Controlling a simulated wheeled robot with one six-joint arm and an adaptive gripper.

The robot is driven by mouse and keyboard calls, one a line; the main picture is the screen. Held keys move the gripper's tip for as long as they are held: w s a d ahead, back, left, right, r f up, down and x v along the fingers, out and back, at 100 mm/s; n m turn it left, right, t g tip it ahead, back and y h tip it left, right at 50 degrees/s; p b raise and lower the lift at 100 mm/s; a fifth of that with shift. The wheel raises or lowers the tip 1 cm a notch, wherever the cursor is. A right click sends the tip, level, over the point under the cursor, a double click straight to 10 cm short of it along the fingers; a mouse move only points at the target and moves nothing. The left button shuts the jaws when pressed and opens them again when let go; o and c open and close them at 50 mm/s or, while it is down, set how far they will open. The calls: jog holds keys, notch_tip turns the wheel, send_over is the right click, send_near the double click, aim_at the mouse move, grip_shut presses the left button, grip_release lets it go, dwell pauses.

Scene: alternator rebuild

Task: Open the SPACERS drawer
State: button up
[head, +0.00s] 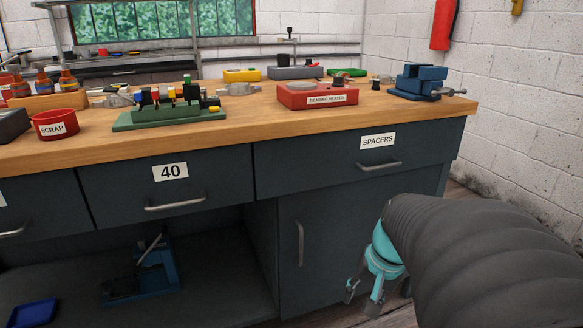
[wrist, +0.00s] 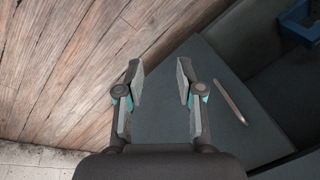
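The SPACERS drawer (head: 335,164) is at the right end of the dark bench front, under the wooden top. It is shut flush, with a white label (head: 377,140) and a curved metal handle (head: 379,163). My gripper (head: 362,299) hangs below and in front of the drawer, before the cupboard door, apart from the handle. In the wrist view my gripper (wrist: 158,72) has its two fingers spread with nothing between them. The SPACERS handle is not clearly visible in the wrist view.
The cupboard door (head: 320,249) under the drawer has an upright handle (head: 299,243), also in the wrist view (wrist: 231,101). Drawer 40 (head: 170,188) is to the left, over an open shelf. A bearing heater (head: 318,96) and blue vise (head: 422,83) stand on top. A white wall is right.

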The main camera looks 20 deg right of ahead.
jog(key=w+d+f+m+t+y+b, duration=0.25)
jog(key=w+d+f+m+y, duration=0.2)
jog(key=d, duration=0.45)
jog(key=t+y, duration=0.2)
jog(key=t, duration=1.2)
send_near(383, 166)
jog(key=shift+g, duration=0.25)
jog(key=x, duration=1)
jog(key=shift+w+d, duration=0.2)
jog(key=shift+w, duration=0.05)
grip_shut()
